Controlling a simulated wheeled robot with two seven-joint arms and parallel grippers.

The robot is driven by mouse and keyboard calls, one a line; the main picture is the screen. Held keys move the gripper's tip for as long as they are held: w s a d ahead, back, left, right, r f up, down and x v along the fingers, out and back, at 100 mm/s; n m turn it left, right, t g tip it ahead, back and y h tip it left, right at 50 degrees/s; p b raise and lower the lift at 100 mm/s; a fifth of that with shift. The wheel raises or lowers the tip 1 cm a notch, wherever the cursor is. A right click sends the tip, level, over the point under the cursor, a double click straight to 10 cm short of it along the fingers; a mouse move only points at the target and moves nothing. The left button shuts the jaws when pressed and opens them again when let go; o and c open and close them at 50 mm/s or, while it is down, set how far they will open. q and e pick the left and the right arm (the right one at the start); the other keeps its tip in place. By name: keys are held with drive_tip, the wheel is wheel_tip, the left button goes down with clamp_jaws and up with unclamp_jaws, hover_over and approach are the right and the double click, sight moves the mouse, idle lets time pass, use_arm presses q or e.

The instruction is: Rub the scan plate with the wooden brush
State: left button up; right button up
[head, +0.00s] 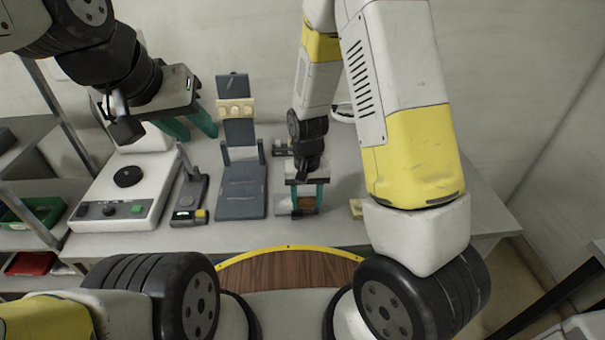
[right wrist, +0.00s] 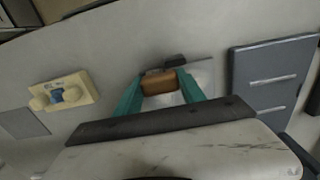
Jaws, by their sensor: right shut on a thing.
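The wooden brush (head: 308,203) is a small brown block between the teal fingers of my right gripper (head: 308,197). It also shows between those fingers in the right wrist view (right wrist: 158,83). A flat pale plate, which looks like the scan plate (head: 283,206), lies on the table under and beside the brush; in the right wrist view its light surface (right wrist: 204,76) is partly hidden by brush and fingers. I cannot tell whether the brush touches it. My left gripper (head: 190,128) is at the upper left, above the back of the white device, its teal fingers apart and empty.
A white device with a black disc (head: 127,177), a small device with a display (head: 188,200) and a dark grey stand (head: 241,192) stand left of the plate. Shelves with a green bin (head: 36,212) are at the far left.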

idle(0.3)
drive_tip(key=shift+r, duration=3.05)
drive_tip(key=shift+r, duration=0.1)
drive_tip(key=shift+r, duration=1.4)
drive_tip(key=w+a+f, duration=0.1)
drive_tip(key=w+a, duration=0.4)
drive_tip(key=w, duration=0.1)
hover_over(287, 194)
drive_tip(key=shift+f, duration=3.15)
